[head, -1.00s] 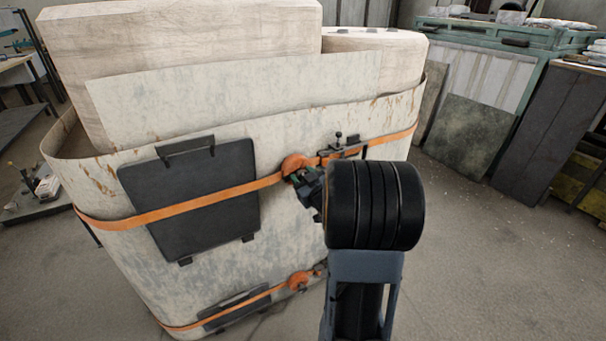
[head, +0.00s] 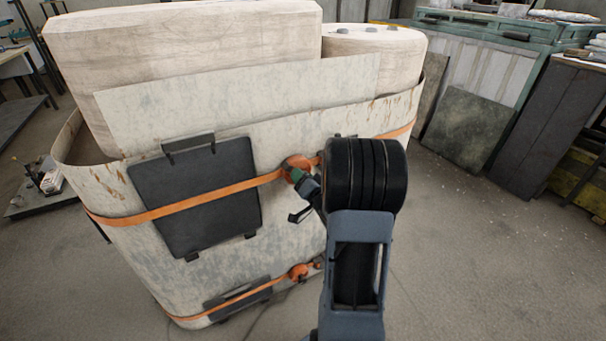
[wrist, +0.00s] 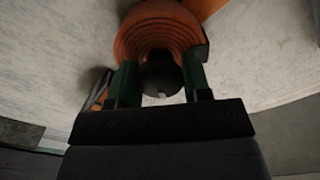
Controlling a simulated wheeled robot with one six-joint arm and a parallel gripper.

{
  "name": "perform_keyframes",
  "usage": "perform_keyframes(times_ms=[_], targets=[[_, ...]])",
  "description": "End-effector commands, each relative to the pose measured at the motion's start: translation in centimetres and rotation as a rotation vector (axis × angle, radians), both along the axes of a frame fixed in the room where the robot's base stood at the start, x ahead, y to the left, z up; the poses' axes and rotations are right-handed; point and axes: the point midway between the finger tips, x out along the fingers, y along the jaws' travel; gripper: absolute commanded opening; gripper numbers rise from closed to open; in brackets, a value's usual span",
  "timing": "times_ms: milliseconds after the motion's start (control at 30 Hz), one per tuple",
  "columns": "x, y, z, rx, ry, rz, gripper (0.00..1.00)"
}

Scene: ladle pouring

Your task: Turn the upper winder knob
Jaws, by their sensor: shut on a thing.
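The upper winder (head: 297,162) is an orange wheel on the orange strap (head: 220,192) around the pale jacket sheet (head: 300,230). It also shows in the wrist view (wrist: 150,28). Its dark round knob (wrist: 160,76) sits between the two green fingers of my gripper (wrist: 158,80). My gripper (head: 304,180) is shut on the knob, at the winder's front. In the head view, the knob itself is hidden by the gripper and my arm. A lower orange winder (head: 299,271) sits on a second strap below, apart from the gripper.
The jacket wraps a wood-grained block (head: 190,50) and a shorter rounded one (head: 380,58). A dark panel (head: 195,200) lies under the upper strap. Boards (head: 468,130) lean by a green cabinet at right.

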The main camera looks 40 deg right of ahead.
Motion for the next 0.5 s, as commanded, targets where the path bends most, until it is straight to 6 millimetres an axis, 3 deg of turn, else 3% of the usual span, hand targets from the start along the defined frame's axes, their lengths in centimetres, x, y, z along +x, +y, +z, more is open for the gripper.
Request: perform_keyframes(times_ms=[500], targets=[[0.0,-0.04,0.22,0.458,-0.062,-0.001,0.21]])
